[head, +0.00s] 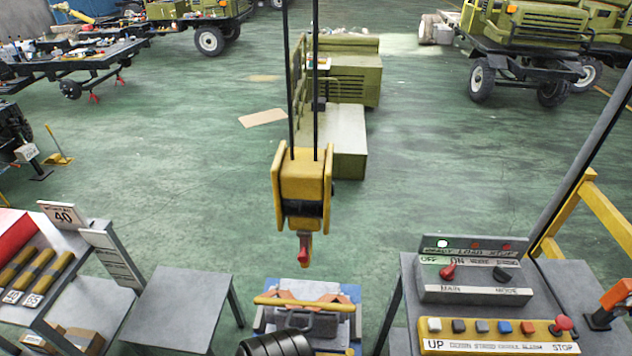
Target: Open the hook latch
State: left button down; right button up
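A yellow hoist block (303,196) hangs on two dark cables in the middle of the head view. The hook is small here, and I cannot tell whether the latch is open or shut. Nothing is seen touching the hook or latch. Neither my left nor my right gripper shows in this view.
Below the hook sits a blue-edged load with a yellow bar (305,303); a dark ribbed cylinder (278,345) is cut off at the bottom edge. A control panel (498,335) stands right, a grey table (178,305) left. Open green floor lies behind.

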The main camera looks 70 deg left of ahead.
aim_at(303, 255)
jog(key=u, duration=1.95)
